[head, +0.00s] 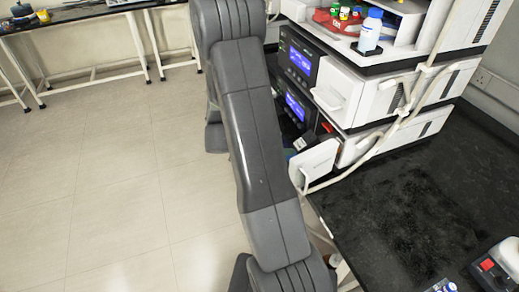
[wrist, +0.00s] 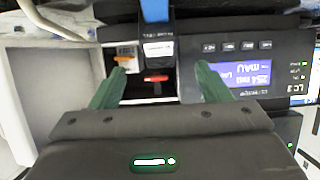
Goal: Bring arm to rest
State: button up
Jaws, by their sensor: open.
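My gripper (wrist: 158,82) shows in the wrist view with its two green fingers apart and nothing between them. The fingers point toward the front of an instrument, and whether they touch it I cannot tell. In the head view my grey arm (head: 262,140) reaches along the left side of the instrument stack, and the gripper itself is hidden there.
An instrument stack (head: 345,85) with lit blue displays stands on a black bench (head: 420,205). An open white door (head: 316,162) juts from it. A blue-capped bottle (head: 370,33) and red tray (head: 335,22) sit on top. Floor at left is clear.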

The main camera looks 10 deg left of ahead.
aim_at(306, 139)
jog(key=s+a, duration=0.4)
jog(key=a, duration=0.2)
jog(key=shift+s+a, duration=0.15)
jog(key=w+d, duration=0.2)
jog(key=d, duration=0.2)
jog(key=w+d, duration=0.3)
jog(key=d, duration=0.1)
jog(key=w+d+f, duration=0.1)
jog(key=w+d, duration=0.2)
jog(key=d, duration=0.1)
jog(key=shift+w+d+p, duration=0.1)
jog(key=shift+p, duration=0.2)
jog(key=shift+x, duration=0.75)
jog(key=shift+r, duration=0.15)
